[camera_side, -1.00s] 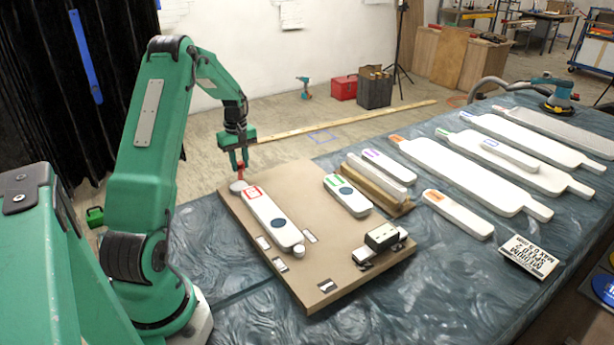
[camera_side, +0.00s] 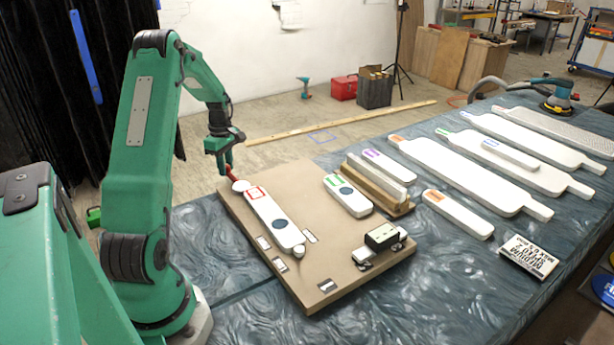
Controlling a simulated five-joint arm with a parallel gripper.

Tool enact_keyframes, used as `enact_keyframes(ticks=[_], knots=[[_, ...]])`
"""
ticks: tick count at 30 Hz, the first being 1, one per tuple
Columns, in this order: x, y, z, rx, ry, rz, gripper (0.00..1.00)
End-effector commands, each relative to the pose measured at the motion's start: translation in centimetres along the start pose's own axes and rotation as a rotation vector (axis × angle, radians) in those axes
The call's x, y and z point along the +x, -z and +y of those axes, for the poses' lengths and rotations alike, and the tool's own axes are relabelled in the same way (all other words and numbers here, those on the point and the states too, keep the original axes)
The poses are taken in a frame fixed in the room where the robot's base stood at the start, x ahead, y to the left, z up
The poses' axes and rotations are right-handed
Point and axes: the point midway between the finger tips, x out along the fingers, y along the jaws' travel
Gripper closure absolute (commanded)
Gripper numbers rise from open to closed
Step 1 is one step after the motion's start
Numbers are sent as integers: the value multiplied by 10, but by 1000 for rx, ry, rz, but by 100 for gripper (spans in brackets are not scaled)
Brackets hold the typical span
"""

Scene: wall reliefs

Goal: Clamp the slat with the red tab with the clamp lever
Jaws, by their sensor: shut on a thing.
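The slat with the red tab (camera_side: 268,208) is white, with a red-framed label at its far end and a blue disc nearer its front end. It lies flat on the brown board (camera_side: 318,281). The clamp lever (camera_side: 230,174) is red and stands at the board's far left corner, leaning left, beside a round pale pad (camera_side: 240,185) at the slat's far end. My gripper (camera_side: 228,165) is shut on the upper part of the lever. Its fingertips are small and partly hidden. I cannot tell whether the pad presses on the slat.
A green-tabbed slat (camera_side: 349,197) lies on the board's right side, with a black block (camera_side: 381,237) on a pale fixture at the front right. Several more white slats and a placard (camera_side: 528,257) lie to the right.

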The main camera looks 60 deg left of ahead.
Motion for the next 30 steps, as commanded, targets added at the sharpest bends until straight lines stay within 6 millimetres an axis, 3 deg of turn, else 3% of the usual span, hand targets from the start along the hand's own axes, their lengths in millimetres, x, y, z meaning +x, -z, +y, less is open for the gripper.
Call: enact_keyframes(ticks=[6, 7, 10, 22, 30], knots=[[0, -3, -1, 5, 7, -3, 100], [0, -3, -1, 5, 8, -3, 72], [0, -2, -1, 5, 6, -2, 54], [-3, -1, 0, 3, 1, 0, 54], [-28, -1, 1, 4, -1, 1, 54]])
